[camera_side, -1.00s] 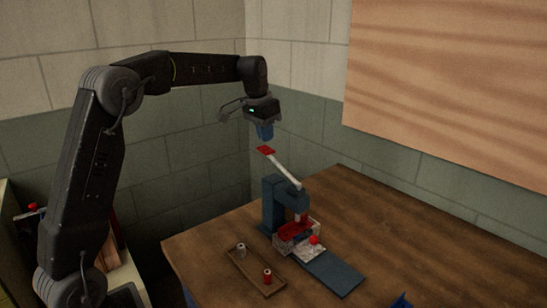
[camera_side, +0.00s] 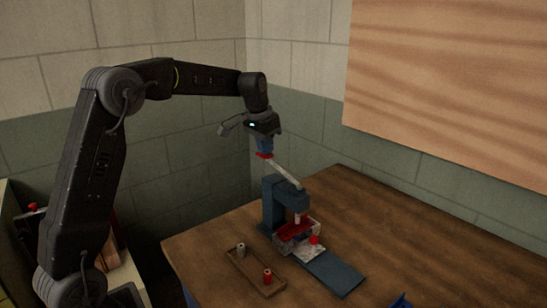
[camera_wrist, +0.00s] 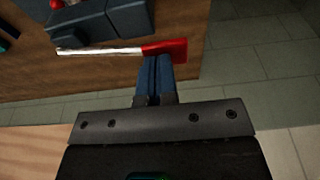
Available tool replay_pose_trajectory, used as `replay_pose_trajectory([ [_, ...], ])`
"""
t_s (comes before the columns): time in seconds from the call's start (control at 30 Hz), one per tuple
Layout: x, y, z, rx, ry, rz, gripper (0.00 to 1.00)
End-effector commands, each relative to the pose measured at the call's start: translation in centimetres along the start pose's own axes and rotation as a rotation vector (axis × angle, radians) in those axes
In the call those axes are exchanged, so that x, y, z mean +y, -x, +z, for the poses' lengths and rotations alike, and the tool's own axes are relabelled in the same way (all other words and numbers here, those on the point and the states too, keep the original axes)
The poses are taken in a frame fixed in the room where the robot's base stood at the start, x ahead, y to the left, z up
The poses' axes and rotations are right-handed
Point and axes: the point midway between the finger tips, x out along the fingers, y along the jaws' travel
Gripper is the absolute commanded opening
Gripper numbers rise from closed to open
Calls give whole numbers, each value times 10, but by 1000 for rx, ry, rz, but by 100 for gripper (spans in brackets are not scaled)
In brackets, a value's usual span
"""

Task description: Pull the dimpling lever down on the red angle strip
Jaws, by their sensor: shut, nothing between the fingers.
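The dimpling lever (camera_side: 284,172) is a pale bar with a red pad (camera_side: 264,156) at its free end, rising to the upper left from the blue press (camera_side: 273,203). My gripper (camera_side: 265,152) is shut and empty, its blue fingers pointing down right at the red pad. In the wrist view the shut fingertips (camera_wrist: 155,58) meet or overlap the edge of the red pad (camera_wrist: 166,48), with the pale lever (camera_wrist: 100,51) running left; exact contact is hard to tell. The red angle strip (camera_side: 294,229) lies under the press head in a pale fixture.
A red knob (camera_side: 314,240) is at the front of the fixture. A blue base plate (camera_side: 334,272) extends to the lower right. A wooden tray (camera_side: 254,273) with a red spool (camera_side: 267,276) and a grey spool (camera_side: 241,249) lies left.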

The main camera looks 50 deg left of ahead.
Motion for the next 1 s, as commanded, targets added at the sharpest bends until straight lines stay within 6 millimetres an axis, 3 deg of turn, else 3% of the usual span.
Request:
replay_pose_trajectory([
  [0.83, 2, -42, 9, -5, 0, 4, 0],
  [1.0, 1, -41, 9, -4, -1, 3, 0],
])
